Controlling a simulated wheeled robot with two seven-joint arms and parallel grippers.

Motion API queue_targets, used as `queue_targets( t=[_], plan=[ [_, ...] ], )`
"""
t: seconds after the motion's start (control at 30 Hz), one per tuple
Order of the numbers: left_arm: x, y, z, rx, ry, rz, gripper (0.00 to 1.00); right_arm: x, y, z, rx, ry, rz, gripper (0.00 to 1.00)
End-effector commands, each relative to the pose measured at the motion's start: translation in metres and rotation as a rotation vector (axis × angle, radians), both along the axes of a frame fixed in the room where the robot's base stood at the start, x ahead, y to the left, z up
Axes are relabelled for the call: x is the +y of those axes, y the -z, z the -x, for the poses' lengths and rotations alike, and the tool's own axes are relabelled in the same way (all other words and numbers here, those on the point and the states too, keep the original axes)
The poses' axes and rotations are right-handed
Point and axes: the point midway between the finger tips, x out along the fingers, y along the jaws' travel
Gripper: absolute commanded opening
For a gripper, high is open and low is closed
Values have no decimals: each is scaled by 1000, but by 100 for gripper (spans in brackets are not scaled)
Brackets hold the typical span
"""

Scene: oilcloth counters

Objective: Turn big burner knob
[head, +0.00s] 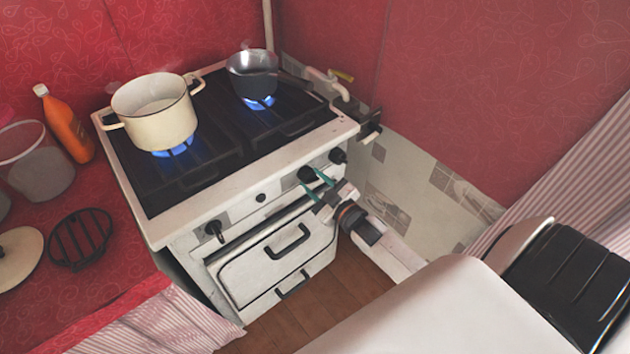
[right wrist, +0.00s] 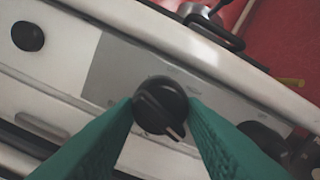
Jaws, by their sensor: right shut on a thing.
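The white stove (head: 160,232) stands in the middle of the head view. Its front panel carries several black knobs, and a round black knob (head: 307,174) right of centre is between the green fingers of my right gripper (head: 312,180). In the right wrist view the fingers are shut on this knob (right wrist: 160,104), one on each side. The knob's raised pointer slants down to the right. Two burners have blue flames, one under a cream pot (head: 154,116) and one under a dark saucepan (head: 252,76). My left gripper is not in view.
A left knob (head: 215,229), a small centre button (head: 261,198) and a far right knob (head: 338,156) share the panel. The oven handle (head: 288,242) sticks out below. An orange bottle (head: 66,126) and a black trivet (head: 80,238) are on the red left counter.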

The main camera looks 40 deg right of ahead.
Motion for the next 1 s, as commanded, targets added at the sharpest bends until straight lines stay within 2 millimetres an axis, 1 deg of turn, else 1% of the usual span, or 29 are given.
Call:
queue_targets(
  t=[0.47, 1.0],
  plan=[
    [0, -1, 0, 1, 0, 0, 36, -1, 0, 0, -36, 1, 455, 14],
    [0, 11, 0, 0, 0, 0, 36, -1, 0, 0, -76, 1, 966, 14]
  ],
)
